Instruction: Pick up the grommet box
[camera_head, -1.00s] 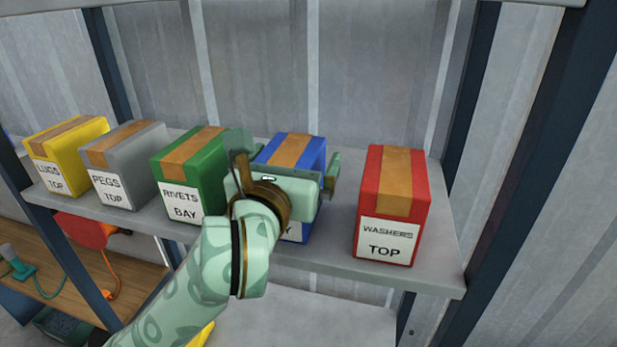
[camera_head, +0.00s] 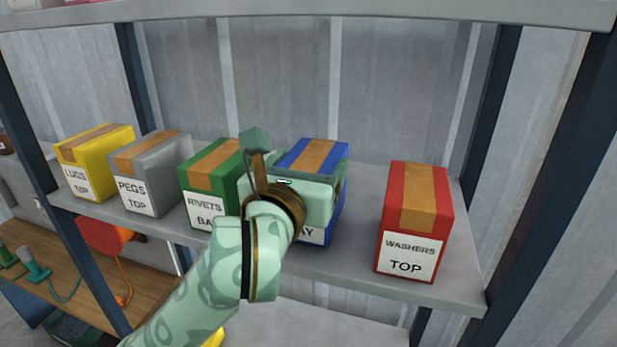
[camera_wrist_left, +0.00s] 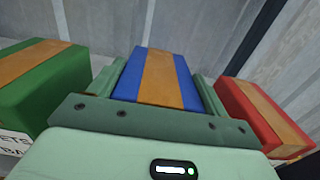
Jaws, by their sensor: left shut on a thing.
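The blue box (camera_head: 312,155) with a tan tape strip stands on the shelf between the green and red boxes. Its front label is mostly hidden by my left gripper; only the letters "AY" show. My left gripper (camera_head: 300,190) reaches over the front of the blue box. In the left wrist view the blue box (camera_wrist_left: 155,78) sits between the two fingers, and the gripper (camera_wrist_left: 157,85) is shut on it. I cannot read the word grommet on any label. My right gripper is not in view.
The shelf (camera_head: 360,262) also holds a red WASHERS box (camera_head: 413,222), a green RIVETS box (camera_head: 210,185) close on the left, a grey PEGS box (camera_head: 150,175) and a yellow LUGS box (camera_head: 95,165). An upper shelf edge (camera_head: 300,12) runs above. Bare shelf lies between blue and red.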

